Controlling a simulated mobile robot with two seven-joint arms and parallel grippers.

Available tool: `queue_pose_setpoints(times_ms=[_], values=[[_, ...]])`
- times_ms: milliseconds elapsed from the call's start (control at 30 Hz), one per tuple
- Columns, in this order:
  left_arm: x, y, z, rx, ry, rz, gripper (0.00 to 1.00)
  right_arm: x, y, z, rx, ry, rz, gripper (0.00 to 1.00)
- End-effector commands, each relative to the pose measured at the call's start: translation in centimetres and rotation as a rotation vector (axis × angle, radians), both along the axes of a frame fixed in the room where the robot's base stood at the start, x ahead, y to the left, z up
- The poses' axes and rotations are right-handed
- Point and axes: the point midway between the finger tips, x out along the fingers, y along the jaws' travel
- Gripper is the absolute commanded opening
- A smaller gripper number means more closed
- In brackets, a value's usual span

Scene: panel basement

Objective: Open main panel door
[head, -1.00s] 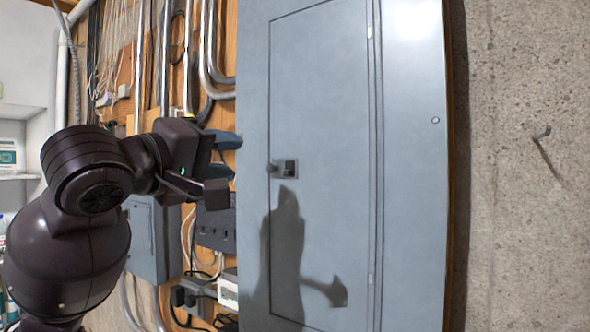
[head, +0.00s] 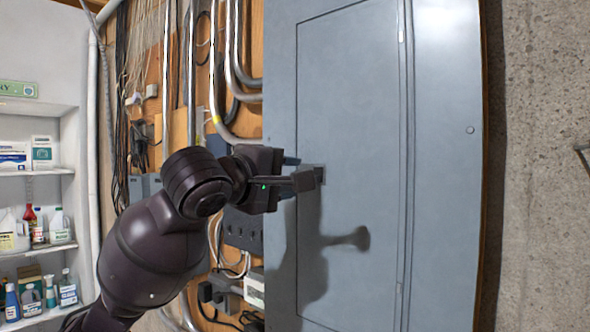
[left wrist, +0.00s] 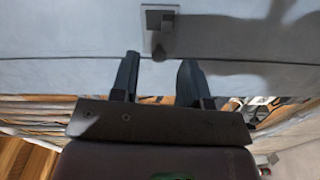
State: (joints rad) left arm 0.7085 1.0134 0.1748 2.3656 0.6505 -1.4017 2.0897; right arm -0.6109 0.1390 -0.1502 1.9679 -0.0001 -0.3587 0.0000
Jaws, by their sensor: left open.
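The main panel door (head: 350,120) is a grey metal door in a grey panel, and it looks closed. Its small dark latch (head: 319,174) is at the door's left edge, mostly hidden behind my gripper in the head view. In the left wrist view the latch plate with its knob (left wrist: 159,40) is just beyond the fingertips. My left gripper (head: 306,172) is in front of the latch. In the left wrist view the left gripper (left wrist: 158,66) is open, with the knob between and slightly past its two fingers. My right gripper is not in view.
Conduits and cables (head: 222,80) run over the wooden board left of the panel. A shelf (head: 38,172) with bottles and boxes stands at the far left. A concrete wall (head: 545,230) is on the right, with a small hook at the picture's edge.

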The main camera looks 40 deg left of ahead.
Motion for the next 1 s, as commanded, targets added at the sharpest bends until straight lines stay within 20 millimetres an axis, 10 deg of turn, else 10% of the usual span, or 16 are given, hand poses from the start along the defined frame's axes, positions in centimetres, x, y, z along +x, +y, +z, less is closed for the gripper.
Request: queue_pose_setpoints(times_ms=[567, 833, 1000], values=[[2.5, -0.2, 0.0, 0.001, -0.001, 0.0, 0.42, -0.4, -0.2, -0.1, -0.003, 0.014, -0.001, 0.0], [2.5, -0.2, 0.0, 0.0, -0.001, 0.0, 0.02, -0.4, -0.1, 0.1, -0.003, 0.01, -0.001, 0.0], [2.5, -0.2, 0.0, 0.001, 0.0, 0.0, 0.0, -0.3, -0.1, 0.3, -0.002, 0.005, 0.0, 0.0]])
